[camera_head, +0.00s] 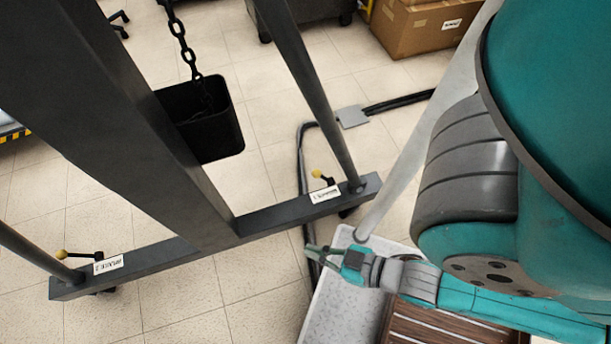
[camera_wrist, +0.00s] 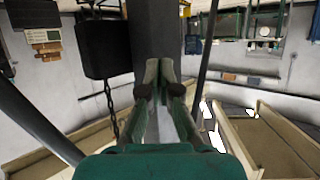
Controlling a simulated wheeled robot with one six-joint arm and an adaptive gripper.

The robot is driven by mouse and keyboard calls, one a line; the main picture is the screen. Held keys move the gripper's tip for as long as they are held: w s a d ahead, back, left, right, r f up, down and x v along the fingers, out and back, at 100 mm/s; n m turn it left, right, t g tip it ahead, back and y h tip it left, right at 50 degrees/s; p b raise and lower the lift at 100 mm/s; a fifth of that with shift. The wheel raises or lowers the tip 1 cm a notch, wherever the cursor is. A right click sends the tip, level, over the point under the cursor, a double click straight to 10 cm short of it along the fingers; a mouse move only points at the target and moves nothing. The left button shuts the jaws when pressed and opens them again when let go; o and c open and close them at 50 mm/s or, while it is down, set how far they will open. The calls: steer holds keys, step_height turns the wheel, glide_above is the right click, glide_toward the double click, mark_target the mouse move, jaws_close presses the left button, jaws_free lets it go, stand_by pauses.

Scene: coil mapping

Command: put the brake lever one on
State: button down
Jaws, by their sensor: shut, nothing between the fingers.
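In the head view, a brake lever with a yellow knob (camera_head: 317,173) stands at the right end of the dark frame's base beam, beside a white label (camera_head: 325,194) that seems to bear a 1. A second lever with a yellow knob (camera_head: 62,254) is at the left end, beside another label (camera_head: 108,264). My gripper (camera_head: 312,248) is below and apart from the right lever. In the wrist view, the fingers of my gripper (camera_wrist: 158,68) are together and empty in front of the dark post (camera_wrist: 155,30). I cannot make out a lever there.
A black bin (camera_head: 205,120) hangs with a chain (camera_head: 183,45) beside the post. A black cable (camera_head: 302,160) runs on the floor behind the beam. A grey tray-like surface (camera_head: 335,305) lies below my gripper. Cardboard boxes (camera_head: 415,30) stand at the back. Tiled floor is open between.

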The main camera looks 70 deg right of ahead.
steer(key=w+d+f+m+g+h, duration=0.1)
steer(key=w+d+f+m+g, duration=0.2)
steer(key=f, duration=0.7)
steer(key=w+d+f+g+h, duration=0.2)
steer(key=w+d+f, duration=0.15)
steer(key=f, duration=0.65)
steer(key=w+d+f+m+g+h, duration=0.1)
steer(key=w+d+f+m+g, duration=0.2)
steer(key=f, duration=0.7)
steer(key=w+d+f+m+g+h, duration=0.1)
steer(key=w+d+m+g, duration=0.2)
steer(key=w+d, duration=0.3)
steer(key=w+d+f+m+g+h, duration=0.1)
steer(key=w+d+m+g, duration=0.3)
steer(key=d, duration=0.8)
steer(key=shift+w+d+f+g+h, duration=0.25)
steer(key=shift+w+g+h, duration=0.5)
steer(key=shift+w, duration=0.3)
steer(key=s+d+f, duration=0.5)
steer(key=d+f, duration=0.1)
steer(key=d, duration=0.2)
steer(key=shift+s+f, duration=0.4)
